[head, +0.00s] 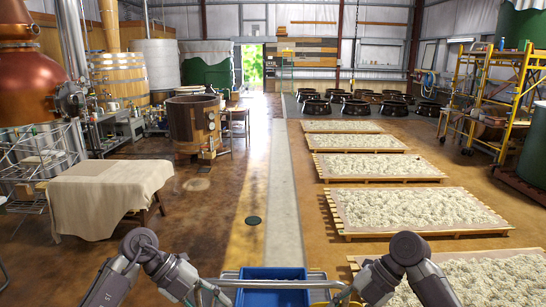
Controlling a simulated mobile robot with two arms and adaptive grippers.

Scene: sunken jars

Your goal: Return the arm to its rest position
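Both of my arms show at the bottom edge of the head view. My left arm bends at a grey joint at the lower left, and its forearm slopes down and right toward the middle. My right arm bends at a grey joint at the lower right, and its forearm slopes down and left. Both forearms run to the bottom edge, near a metal bar. I make out no gripper fingers, and I cannot see whether either hand holds anything.
A blue bin (271,288) sits between my forearms. A cloth-covered table (105,196) stands left, with a wooden vat (194,125) behind. Pallets of pale material, including this one (422,208), line the right. Dark jars (393,107) and yellow scaffolding (522,85) stand beyond. The central aisle is clear.

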